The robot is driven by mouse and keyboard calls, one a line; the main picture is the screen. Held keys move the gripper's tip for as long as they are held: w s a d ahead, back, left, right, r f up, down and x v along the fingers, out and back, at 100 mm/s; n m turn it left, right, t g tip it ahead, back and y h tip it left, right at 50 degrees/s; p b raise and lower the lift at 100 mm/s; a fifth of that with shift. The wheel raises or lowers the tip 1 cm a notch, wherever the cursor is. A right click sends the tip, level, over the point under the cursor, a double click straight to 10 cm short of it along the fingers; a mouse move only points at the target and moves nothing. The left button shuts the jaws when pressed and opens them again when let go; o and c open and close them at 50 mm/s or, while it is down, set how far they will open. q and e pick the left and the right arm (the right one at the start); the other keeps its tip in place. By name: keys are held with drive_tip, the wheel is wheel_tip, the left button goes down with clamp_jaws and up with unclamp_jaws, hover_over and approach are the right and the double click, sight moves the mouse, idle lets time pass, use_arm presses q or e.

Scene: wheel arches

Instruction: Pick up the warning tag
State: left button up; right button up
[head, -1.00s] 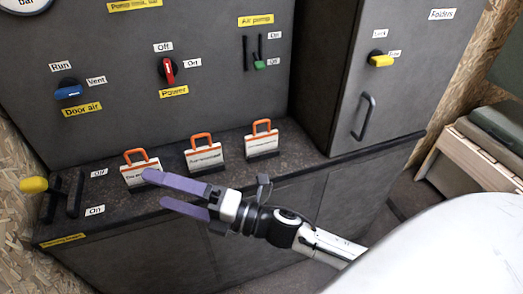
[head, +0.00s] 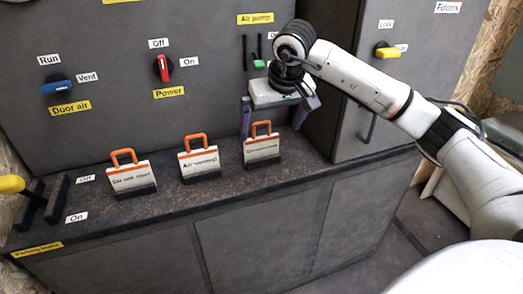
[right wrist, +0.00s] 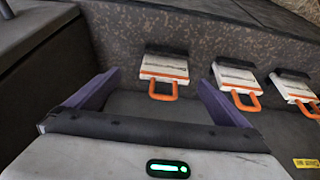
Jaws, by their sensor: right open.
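Three white warning tags with orange handles and dark bases stand in a row on the dark counter. The left tag (head: 132,178) seems to read "Do not start", the middle tag (head: 198,163) "Air venting!". The right tag's (head: 262,150) text is too small to read. My right gripper (head: 272,125) is open, pointing down, its purple fingers either side of and above the right tag, apparently not touching it. In the right wrist view this tag (right wrist: 165,68) shows between the spread fingertips (right wrist: 158,82). My left gripper is not in view.
The counter (head: 90,218) is clear in front of the tags. A panel behind carries a blue door air switch (head: 56,87), a red power switch (head: 163,68) and a green air pump lever (head: 259,64). A cabinet with a yellow knob (head: 388,52) stands right.

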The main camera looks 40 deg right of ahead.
sight(262, 141)
drive_tip(key=x, duration=0.4)
drive_tip(key=shift+a, duration=0.2)
drive_tip(key=w+f, duration=0.2)
drive_tip(key=f, duration=0.1)
drive_tip(key=shift+w+f, duration=0.25)
drive_tip(key=shift+f, duration=0.05)
drive_tip(key=shift+w+f+b, duration=0.25)
drive_tip(key=shift+f+b, duration=0.05)
drive_tip(key=shift+f, duration=0.25)
drive_tip(key=c, duration=1.2)
drive_tip(key=shift+o, duration=0.2)
drive_tip(key=shift+r+p, duration=0.55)
drive_tip(key=shift+r, duration=4.5)
